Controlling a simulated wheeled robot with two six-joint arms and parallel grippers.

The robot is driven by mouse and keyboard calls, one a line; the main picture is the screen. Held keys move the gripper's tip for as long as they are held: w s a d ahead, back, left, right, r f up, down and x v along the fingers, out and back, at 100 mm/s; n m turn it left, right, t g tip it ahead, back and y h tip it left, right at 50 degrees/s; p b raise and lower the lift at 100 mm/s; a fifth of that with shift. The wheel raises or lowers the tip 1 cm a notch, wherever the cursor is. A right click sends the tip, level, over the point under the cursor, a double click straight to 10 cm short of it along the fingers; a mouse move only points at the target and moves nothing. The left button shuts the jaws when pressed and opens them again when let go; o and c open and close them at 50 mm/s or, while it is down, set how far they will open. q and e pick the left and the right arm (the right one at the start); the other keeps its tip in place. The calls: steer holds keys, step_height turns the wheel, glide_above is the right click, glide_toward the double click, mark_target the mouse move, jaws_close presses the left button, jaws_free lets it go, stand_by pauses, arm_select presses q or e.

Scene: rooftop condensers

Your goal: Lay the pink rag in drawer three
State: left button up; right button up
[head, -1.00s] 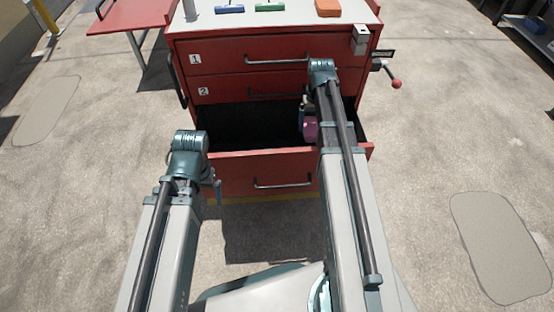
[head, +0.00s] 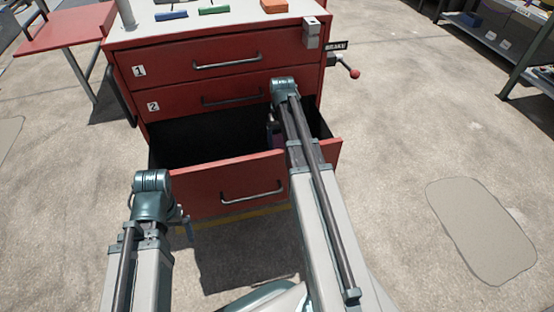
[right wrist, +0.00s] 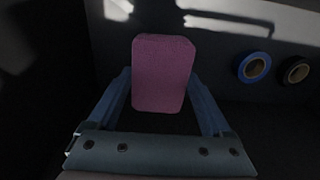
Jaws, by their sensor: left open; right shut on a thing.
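The pink rag (right wrist: 163,75) is a block-like bundle between the two blue fingers of my right gripper (right wrist: 165,100) in the right wrist view. My right gripper is shut on it. In the head view this gripper (head: 272,128) reaches into the open third drawer (head: 225,182) of the red cabinet, near its right side. Only a sliver of the rag (head: 277,142) shows there behind my arm. My left gripper (head: 187,225) is open and empty in front of the drawer, low and to the left.
Drawers one (head: 215,62) and two (head: 225,98) are shut above. The right wrist view shows a blue ring-shaped roll (right wrist: 254,67) and a black one (right wrist: 296,71) to the right of the rag. A red side table (head: 65,28) stands at left. Open floor lies at right.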

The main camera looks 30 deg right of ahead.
mark_target(281, 143)
steer(key=shift+f+b, duration=2.4)
steer(key=shift+f, duration=0.6)
steer(key=shift+f, duration=0.15)
steer(key=shift+f+b, duration=0.5)
steer(key=shift+b, duration=0.15)
steer(key=o, duration=1.1)
steer(key=shift+r, duration=0.15)
step_height(281, 143, up, 13)
steer(key=p, duration=1.3)
steer(key=shift+f, duration=0.2)
